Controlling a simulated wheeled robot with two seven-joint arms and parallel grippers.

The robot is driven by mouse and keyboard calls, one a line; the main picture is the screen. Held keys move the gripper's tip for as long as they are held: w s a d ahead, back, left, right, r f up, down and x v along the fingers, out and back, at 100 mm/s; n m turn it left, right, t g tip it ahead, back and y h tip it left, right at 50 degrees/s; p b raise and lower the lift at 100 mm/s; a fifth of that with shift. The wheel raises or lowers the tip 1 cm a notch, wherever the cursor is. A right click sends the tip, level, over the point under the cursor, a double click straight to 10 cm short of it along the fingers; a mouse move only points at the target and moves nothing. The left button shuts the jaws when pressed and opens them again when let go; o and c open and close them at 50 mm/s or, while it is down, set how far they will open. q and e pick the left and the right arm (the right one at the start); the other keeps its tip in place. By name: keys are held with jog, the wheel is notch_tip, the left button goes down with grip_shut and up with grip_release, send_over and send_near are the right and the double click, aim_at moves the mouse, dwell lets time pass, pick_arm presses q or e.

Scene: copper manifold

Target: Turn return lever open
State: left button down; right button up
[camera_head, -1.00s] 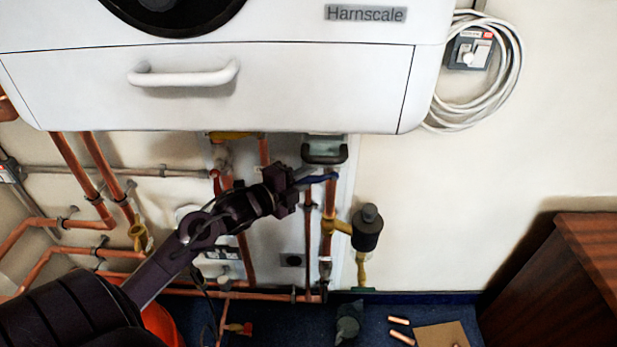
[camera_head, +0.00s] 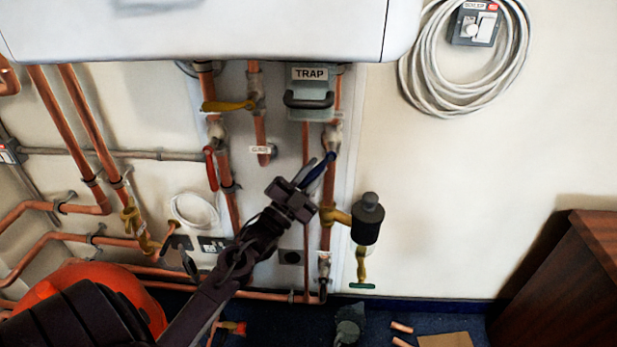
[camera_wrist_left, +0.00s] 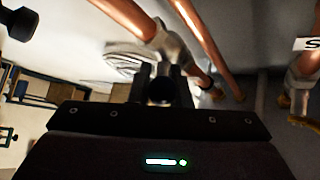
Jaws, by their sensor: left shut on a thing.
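A blue lever (camera_head: 321,166) sits on a valve (camera_head: 332,137) in the right-hand copper pipe under the boiler. It slants down and to the left from the valve, neither across the pipe nor in line with it. My left gripper (camera_head: 308,176) is shut on the lever's lower part, and its fingers hide that end. In the left wrist view the two fingers (camera_wrist_left: 161,88) have something dark between them, whose colour I cannot tell. A pipe valve (camera_wrist_left: 172,45) shows just beyond them. My right gripper is not in view.
The white boiler (camera_head: 200,30) hangs above. A grey trap box (camera_head: 311,95) with a dark handle is above the lever. A black cylinder (camera_head: 367,220) stands out at right. A red lever (camera_head: 211,169) and a yellow lever (camera_head: 228,106) are to the left.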

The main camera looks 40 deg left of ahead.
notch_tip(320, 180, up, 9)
jog(key=b, duration=0.3)
pick_arm(q)
jog(key=d+n+y, duration=0.1)
jog(key=n+y, duration=0.3)
jog(key=n, duration=0.1)
jog(key=w+d+f+n+t+y+b, duration=0.1)
jog(key=n+y, duration=0.4)
jog(key=w+d+n+y+b, duration=0.1)
jog(key=n+y, duration=0.3)
jog(key=n, duration=0.1)
jog(key=shift+d+f, duration=0.2)
jog(key=shift+d, duration=0.05)
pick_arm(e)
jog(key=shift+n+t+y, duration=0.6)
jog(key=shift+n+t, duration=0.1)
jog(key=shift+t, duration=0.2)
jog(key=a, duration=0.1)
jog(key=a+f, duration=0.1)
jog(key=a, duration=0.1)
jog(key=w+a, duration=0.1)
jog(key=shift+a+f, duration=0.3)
pick_arm(q)
jog(key=shift+n, duration=0.3)
jog(key=c, duration=1.3)
grip_release()
jog(key=shift+c, duration=0.2)
